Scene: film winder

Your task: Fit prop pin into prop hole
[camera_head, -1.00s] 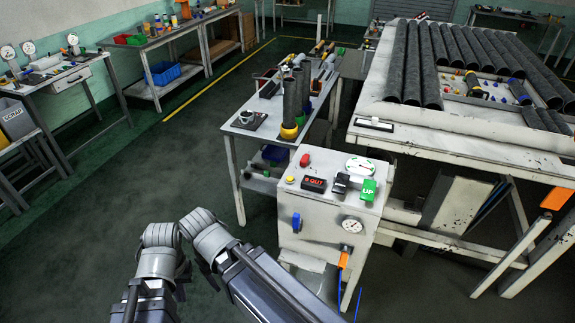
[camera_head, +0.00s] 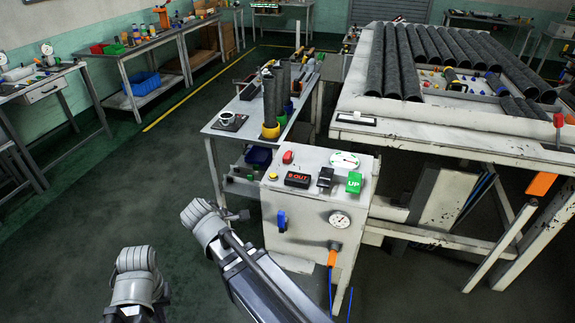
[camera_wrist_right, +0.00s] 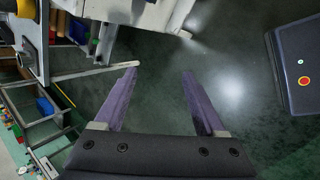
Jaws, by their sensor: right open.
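I cannot pick out a prop pin or a prop hole for certain. A red-topped upright piece (camera_head: 558,122) stands at the right edge of the large worn table (camera_head: 455,148), and an orange block (camera_head: 542,184) sits below it. A slanted pale leg (camera_head: 500,248) is under that table. My right gripper (camera_wrist_right: 160,72) is open and empty over the dark floor in the right wrist view. In the head view my right arm is in front of the control box. My left arm reaches in at lower left, and its gripper (camera_head: 160,300) is mostly hidden behind the wrist.
A white control box (camera_head: 310,215) with a gauge and green UP block stands ahead. A narrow bench (camera_head: 215,128) with dark rolls is behind it. Dark rolls (camera_head: 400,60) lie on the large table. Benches line the left wall. The floor (camera_head: 110,190) at left is clear.

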